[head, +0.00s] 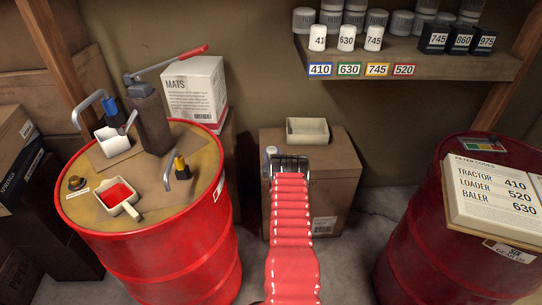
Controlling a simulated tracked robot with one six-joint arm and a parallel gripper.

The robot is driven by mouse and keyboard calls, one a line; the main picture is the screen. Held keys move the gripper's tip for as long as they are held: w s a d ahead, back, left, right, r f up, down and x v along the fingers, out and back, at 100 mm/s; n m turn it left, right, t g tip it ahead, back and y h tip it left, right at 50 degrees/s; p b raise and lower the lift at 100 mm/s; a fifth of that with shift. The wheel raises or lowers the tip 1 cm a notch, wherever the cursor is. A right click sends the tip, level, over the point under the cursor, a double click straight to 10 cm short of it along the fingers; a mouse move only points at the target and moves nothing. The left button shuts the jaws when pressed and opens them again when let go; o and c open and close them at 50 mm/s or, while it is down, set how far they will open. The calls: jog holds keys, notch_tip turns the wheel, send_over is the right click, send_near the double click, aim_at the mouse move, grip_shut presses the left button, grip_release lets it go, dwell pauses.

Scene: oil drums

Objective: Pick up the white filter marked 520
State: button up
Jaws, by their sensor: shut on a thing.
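No white filter marked 520 can be made out. White filters marked 630 (346,38) and 745 (373,38), and one with 41 showing (317,38), stand upright on the shelf. The 520 label (404,70) is on the shelf's front edge, with bare shelf above it. My gripper (291,163) is below and left of the shelf, in front of the cardboard box. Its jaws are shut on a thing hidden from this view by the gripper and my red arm.
A cream tray (307,132) sits on the cardboard box (330,180); a small pale object (270,151) shows beside my gripper. Red drums stand left (160,260) and right (420,240). A code board (497,197) reads LOADER 520. Black boxes (460,40) stand at the shelf's right.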

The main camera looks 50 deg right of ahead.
notch_tip(320, 180, up, 10)
jog(key=shift+f, duration=0.1)
dwell(0.4)
jog(key=shift+a+f, duration=0.1)
dwell(0.5)
